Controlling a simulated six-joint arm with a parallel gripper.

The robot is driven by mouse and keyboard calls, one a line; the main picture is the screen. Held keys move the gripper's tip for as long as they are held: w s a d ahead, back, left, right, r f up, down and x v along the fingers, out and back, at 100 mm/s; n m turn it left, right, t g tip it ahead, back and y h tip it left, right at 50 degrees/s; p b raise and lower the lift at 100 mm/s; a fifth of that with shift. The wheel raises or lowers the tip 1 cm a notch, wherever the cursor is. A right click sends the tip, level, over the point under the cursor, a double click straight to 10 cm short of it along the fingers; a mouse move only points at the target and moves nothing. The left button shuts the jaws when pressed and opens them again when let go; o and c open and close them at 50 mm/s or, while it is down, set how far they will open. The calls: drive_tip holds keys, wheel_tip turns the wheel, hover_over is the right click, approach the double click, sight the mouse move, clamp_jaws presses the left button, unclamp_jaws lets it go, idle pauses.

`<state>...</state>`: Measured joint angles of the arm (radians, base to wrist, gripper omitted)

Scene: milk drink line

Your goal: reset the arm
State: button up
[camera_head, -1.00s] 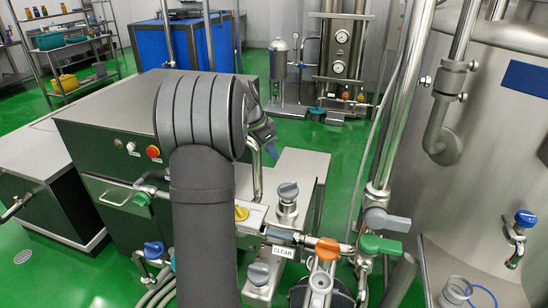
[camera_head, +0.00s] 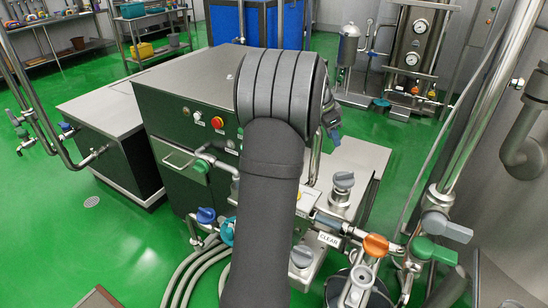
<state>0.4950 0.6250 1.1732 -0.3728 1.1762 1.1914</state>
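My arm rises from the bottom middle of the head view as a thick dark grey link. It bends at a ribbed elbow in front of the steel cabinet. A small dark and blue part of the arm's far end shows just right of the elbow. The elbow hides most of that end. The fingers cannot be made out, so I cannot tell whether my gripper is open or shut, or whether it holds anything.
A steel cabinet (camera_head: 190,85) with a red button (camera_head: 217,122) stands behind the arm. Valves with an orange handle (camera_head: 376,245) and a teal-green handle (camera_head: 434,250) are at lower right, near a "CLEAR" label (camera_head: 328,239). Hoses (camera_head: 190,275) lie lower left. Green floor (camera_head: 130,235) is open at left.

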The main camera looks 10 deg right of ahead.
sight(345, 173)
drive_tip(key=x, duration=1.7)
drive_tip(key=shift+d+f, duration=0.1)
drive_tip(key=shift+d, duration=0.05)
drive_tip(key=shift+f, duration=0.15)
drive_tip(key=n, duration=0.2)
drive_tip(key=n+t, duration=0.1)
drive_tip(key=n, duration=0.1)
drive_tip(key=shift+s+t, duration=0.15)
drive_tip(key=shift+t, duration=0.15)
drive_tip(key=shift+s+d+n+t+y, duration=0.1)
drive_tip(key=shift+n+t+y, duration=0.4)
drive_tip(key=shift+n, duration=1.4)
drive_tip(key=shift+o, duration=0.4)
idle(2.2)
